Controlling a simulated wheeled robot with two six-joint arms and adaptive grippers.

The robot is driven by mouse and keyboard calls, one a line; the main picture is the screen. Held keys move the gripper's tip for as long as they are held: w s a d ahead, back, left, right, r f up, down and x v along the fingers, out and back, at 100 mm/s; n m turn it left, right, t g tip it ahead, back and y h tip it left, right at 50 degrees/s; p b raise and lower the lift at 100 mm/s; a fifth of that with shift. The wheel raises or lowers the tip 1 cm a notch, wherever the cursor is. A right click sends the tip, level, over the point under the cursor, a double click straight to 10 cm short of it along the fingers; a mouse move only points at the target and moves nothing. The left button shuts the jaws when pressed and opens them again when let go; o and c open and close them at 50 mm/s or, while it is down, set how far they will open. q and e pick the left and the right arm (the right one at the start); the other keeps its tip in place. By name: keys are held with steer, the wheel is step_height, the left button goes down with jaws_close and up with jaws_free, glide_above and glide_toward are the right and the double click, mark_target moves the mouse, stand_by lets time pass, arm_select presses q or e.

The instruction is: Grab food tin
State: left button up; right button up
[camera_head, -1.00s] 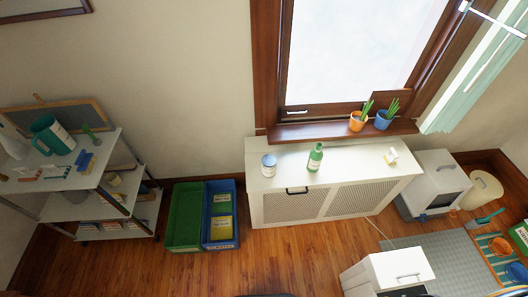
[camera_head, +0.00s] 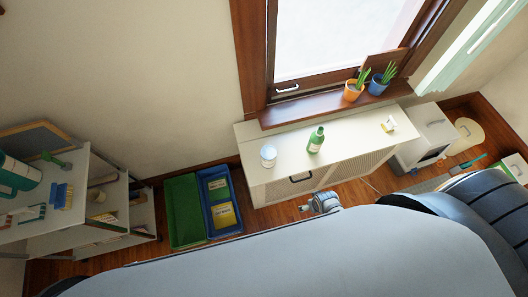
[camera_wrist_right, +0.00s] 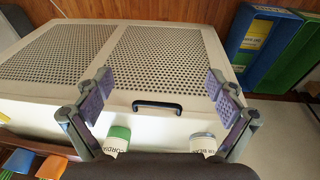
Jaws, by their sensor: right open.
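The food tin (camera_head: 268,156) is a small pale tin with a blue top edge. It stands upright on the left end of the white cabinet top in the head view. In the right wrist view the tin (camera_wrist_right: 203,143), with part of a "BEAN" label showing, is near the lower right, partly hidden by the gripper. My right gripper (camera_wrist_right: 158,78) is open and empty, its two purple-padded fingers wide apart above the cabinet. The tin shows near the base of one finger, not clasped. My left gripper is not in view.
A green bottle (camera_head: 316,140) stands on the cabinet (camera_head: 345,145) right of the tin. Orange (camera_head: 353,90) and blue (camera_head: 377,86) plant pots stand on the windowsill behind. Green (camera_head: 184,210) and blue (camera_head: 219,228) crates are on the floor left of the cabinet.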

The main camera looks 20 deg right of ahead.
steer(key=w+a+r+m+b, duration=0.1)
steer(key=w+a+r+m, duration=0.15)
steer(key=w+r, duration=0.5)
steer(key=w+a+r+m+b, duration=0.1)
steer(key=w+r+m, duration=0.25)
steer(key=r, duration=0.75)
steer(key=m+g+y, duration=0.1)
steer(key=m+g, duration=0.1)
steer(key=m, duration=1.6)
glide_above(268, 153)
step_height(268, 153, down, 8)
steer(key=shift+s+a+f, duration=0.1)
steer(key=shift+s+f+b, duration=0.1)
steer(key=shift+f+b, duration=0.15)
steer(key=shift+b, duration=0.2)
step_height(268, 153, down, 5)
steer(key=b, duration=0.5)
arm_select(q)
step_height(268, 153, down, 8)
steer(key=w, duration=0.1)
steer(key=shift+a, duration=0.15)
